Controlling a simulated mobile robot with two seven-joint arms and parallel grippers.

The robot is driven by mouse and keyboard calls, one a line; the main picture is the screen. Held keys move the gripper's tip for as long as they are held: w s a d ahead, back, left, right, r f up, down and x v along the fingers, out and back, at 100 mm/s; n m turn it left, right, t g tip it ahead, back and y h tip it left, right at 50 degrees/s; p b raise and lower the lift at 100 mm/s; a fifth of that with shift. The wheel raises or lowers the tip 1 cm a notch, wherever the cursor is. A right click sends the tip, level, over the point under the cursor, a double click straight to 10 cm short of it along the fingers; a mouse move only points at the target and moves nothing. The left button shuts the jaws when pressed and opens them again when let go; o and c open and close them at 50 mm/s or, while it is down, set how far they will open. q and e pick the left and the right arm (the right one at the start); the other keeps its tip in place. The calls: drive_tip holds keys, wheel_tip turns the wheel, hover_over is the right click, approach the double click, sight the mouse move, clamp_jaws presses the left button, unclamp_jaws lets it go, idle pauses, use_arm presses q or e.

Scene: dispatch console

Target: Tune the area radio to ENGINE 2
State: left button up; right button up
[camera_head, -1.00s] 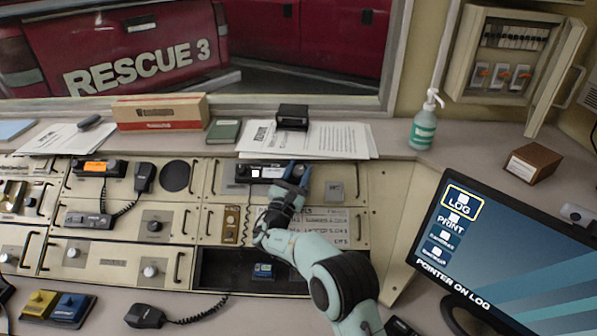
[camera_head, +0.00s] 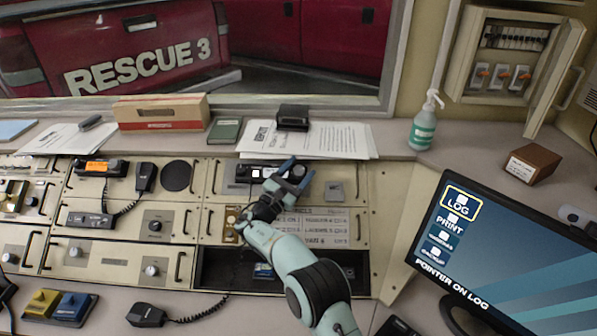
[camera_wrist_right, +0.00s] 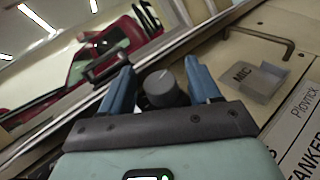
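The radio (camera_head: 243,172) is a dark unit with a small white lit square, set in the upper cream panel of the console. Its channel text is too small to read. My right gripper (camera_head: 296,173) is at the radio's right end and hides part of it. In the right wrist view, a round grey knob (camera_wrist_right: 162,88) with a pale mark shows between the blue fingers of the gripper (camera_wrist_right: 160,85). The fingers are apart, with gaps beside the knob. A printed channel card (camera_head: 318,226) lies below, partly behind my arm. My left gripper is not in view.
A grey MIC holder (camera_head: 335,191) is right of the radio, also in the right wrist view (camera_wrist_right: 254,80). Papers (camera_head: 340,140) and a black box (camera_head: 292,117) lie on the ledge behind. A monitor (camera_head: 500,260) stands at right. An open bay (camera_head: 225,270) is below the card.

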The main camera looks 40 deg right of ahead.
drive_tip(key=v, duration=1.3)
drive_tip(key=shift+a, duration=0.15)
